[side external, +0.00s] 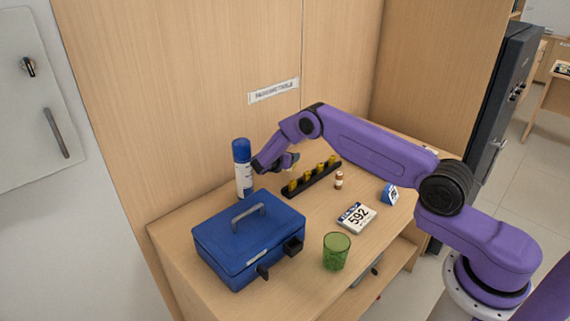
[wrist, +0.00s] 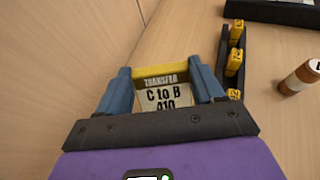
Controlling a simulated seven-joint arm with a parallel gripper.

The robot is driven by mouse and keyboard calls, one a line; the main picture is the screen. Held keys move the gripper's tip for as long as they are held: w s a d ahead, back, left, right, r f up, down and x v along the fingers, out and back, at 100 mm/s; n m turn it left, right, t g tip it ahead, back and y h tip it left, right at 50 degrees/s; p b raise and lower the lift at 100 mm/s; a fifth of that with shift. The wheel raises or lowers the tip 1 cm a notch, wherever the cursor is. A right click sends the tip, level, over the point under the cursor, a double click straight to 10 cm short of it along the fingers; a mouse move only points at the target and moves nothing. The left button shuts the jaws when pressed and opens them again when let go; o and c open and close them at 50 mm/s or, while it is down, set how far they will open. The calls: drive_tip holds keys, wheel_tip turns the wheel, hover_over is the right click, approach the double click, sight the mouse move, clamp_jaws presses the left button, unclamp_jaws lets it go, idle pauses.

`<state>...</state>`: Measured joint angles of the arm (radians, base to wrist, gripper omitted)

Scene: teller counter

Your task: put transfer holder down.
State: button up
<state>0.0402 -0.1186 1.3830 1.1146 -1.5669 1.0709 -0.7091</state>
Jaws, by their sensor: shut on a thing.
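The transfer holder (wrist: 163,72) is yellow with a white card reading "TRANSFER C to B 410". My gripper (wrist: 162,84) is shut on it, with a blue finger on each side, in the wrist view. In the side view my gripper (side external: 285,165) is low over the back of the counter, between the blue-capped can and the black rack.
A black rack (side external: 297,189) bears several yellow numbered pieces. A blue-capped can (side external: 242,177) stands left of my gripper. A blue cash box (side external: 228,250), green cup (side external: 336,252), "592" block (side external: 357,218), small brown bottle (side external: 338,181) and blue-and-white item (side external: 389,194) share the counter (side external: 315,287).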

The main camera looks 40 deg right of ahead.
drive_tip(key=shift+w+f, duration=0.3)
drive_tip(key=shift+f, duration=1.6)
drive_tip(key=shift+f, duration=0.15)
drive_tip(key=o, duration=1.1)
drive_tip(key=shift+c, duration=0.2)
